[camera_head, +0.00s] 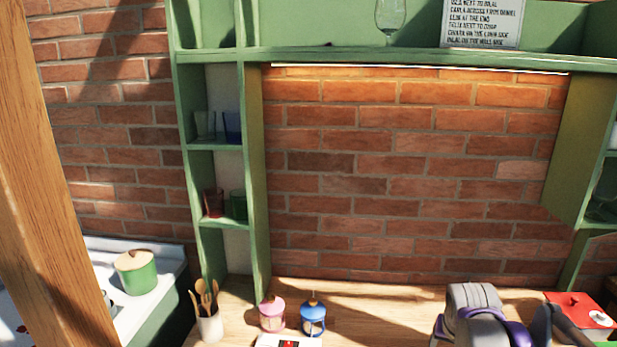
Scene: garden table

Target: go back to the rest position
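Part of my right arm shows at the bottom right as a grey and purple joint with a dark grey part beside it. No gripper fingers can be made out on it, and the rest runs out below the picture. My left arm and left gripper do not show. The wooden table (375,297) lies along the bottom, in front of a brick wall.
A utensil pot (210,326), a pink lidded jar (272,315) and a blue lantern-like jar (313,317) stand at the lower left. A red box (578,308) lies behind my arm. Green shelves (258,180) frame the wall. A green pot (137,275) stands far left.

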